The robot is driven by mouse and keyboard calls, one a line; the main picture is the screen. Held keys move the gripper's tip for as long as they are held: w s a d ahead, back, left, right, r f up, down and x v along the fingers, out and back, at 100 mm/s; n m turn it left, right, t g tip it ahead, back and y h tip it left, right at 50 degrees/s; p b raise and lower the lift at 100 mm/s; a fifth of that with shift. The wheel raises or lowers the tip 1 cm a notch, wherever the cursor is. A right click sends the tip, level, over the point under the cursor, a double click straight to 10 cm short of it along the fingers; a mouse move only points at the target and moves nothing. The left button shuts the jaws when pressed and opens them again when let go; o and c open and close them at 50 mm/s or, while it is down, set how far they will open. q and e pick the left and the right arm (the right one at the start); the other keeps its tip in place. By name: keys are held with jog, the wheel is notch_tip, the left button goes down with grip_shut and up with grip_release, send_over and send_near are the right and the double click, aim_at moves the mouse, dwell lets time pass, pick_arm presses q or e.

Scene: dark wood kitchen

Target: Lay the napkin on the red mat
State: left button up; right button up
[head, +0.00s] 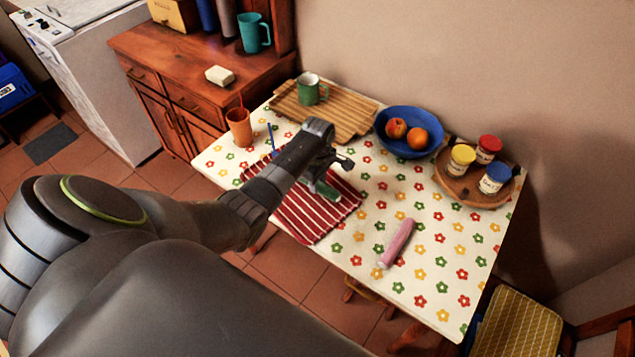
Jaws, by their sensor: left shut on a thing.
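The red mat (309,224), red with white stripes, lies on the flowered tablecloth, partly hidden by my left arm. My left gripper (333,172) is over the mat's right half, shut on a small green thing (328,191). The green thing shows just below the fingers, over the mat. It may be a rolled napkin; the gripper hides part of it, and I cannot tell whether it touches the mat. A pink rolled thing (397,243), possibly another napkin, lies on the cloth right of the mat. My right gripper is not in view.
An orange cup (239,127) and a blue-handled thing (271,137) are left of the mat. Behind are a wooden board (345,118) with a green mug (308,89), a blue fruit bowl (394,145), and a round tray (452,187) with jars. The front right cloth is clear.

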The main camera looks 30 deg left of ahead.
pick_arm(q)
jog(key=shift+f, duration=0.5)
jog(key=o, duration=1)
jog(key=shift+f, duration=0.1)
jog(key=shift+o, duration=0.2)
notch_tip(320, 180, up, 12)
